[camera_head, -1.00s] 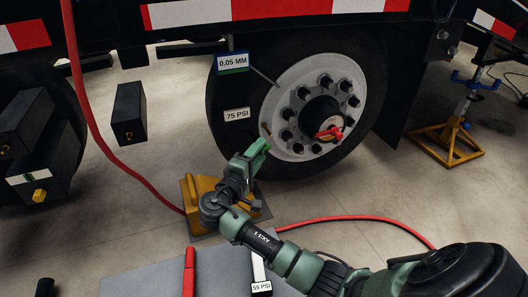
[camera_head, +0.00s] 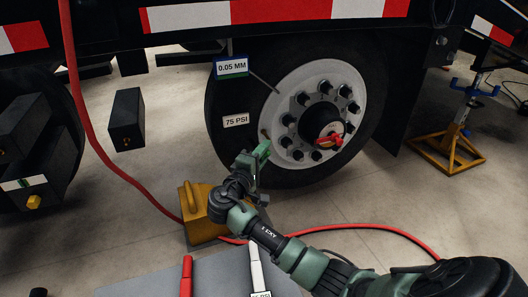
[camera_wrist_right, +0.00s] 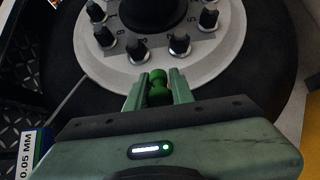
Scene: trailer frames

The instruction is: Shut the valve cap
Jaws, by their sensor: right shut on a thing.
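A truck wheel with a black tire (camera_head: 225,150) and a white rim (camera_head: 283,95) fills the middle of the head view. A small brownish valve stem (camera_head: 265,134) shows at the rim's lower left. My right gripper (camera_head: 264,148) is at the rim's lower left edge, just below that stem. In the right wrist view my right gripper (camera_wrist_right: 157,90) is shut on a small green valve cap (camera_wrist_right: 158,88), with the rim just beyond. I cannot tell whether the cap touches the stem. My left gripper is not in view.
A yellow wheel chock (camera_head: 196,226) stands under my right forearm. A red hose (camera_head: 355,227) runs over the floor. A label reading 0.05 MM (camera_head: 231,67) hangs by the tire. A yellow jack stand (camera_head: 445,150) is at right.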

